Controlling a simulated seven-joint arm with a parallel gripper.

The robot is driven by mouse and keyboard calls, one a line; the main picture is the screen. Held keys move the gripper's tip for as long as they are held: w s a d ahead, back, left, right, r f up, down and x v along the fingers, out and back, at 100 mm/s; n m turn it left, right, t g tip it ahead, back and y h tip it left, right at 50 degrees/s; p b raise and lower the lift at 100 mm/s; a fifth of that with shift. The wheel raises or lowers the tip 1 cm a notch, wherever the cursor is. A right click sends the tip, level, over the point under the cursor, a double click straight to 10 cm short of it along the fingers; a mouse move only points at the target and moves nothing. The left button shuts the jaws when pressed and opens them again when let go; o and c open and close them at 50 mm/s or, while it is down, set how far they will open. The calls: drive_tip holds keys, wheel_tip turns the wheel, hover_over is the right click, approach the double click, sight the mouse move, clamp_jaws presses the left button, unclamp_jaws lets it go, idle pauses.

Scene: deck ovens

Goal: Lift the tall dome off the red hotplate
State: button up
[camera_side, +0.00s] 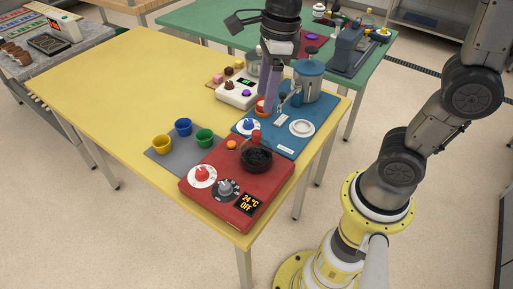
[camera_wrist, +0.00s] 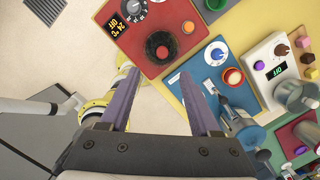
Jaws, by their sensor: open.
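The red hotplate (camera_side: 222,207) lies at the front corner of the yellow table, its display reading 24 °C OFF. In the wrist view the hotplate (camera_wrist: 127,55) shows at the top, with the dark piece (camera_wrist: 154,44) seen from above. My gripper (camera_side: 270,108) hangs over the blue unit, behind and apart from the dark piece. In the wrist view its purple fingers (camera_wrist: 161,76) are spread and empty.
A blue unit (camera_side: 258,138) with a steel pot (camera_side: 308,82) stands behind the hotplate. A grey mat with yellow (camera_side: 161,145), blue (camera_side: 183,127) and green (camera_side: 205,138) cups lies to the left. The table's left part (camera_side: 120,85) is clear.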

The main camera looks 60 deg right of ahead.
hover_over(257, 132)
drive_tip(key=s, duration=0.1)
drive_tip(key=f, duration=0.6)
drive_tip(key=shift+d, duration=0.2)
drive_tip(key=shift+w+a+f, duration=0.1)
drive_tip(key=shift+w+f, duration=0.1)
drive_tip(key=shift+f, duration=0.8)
drive_tip(key=shift+w+a+f, duration=0.1)
drive_tip(key=shift+w+f, duration=0.05)
drive_tip(key=shift+f, duration=0.9)
drive_tip(key=shift+w+f, duration=0.2)
drive_tip(key=shift+f, duration=0.8)
clamp_jaws()
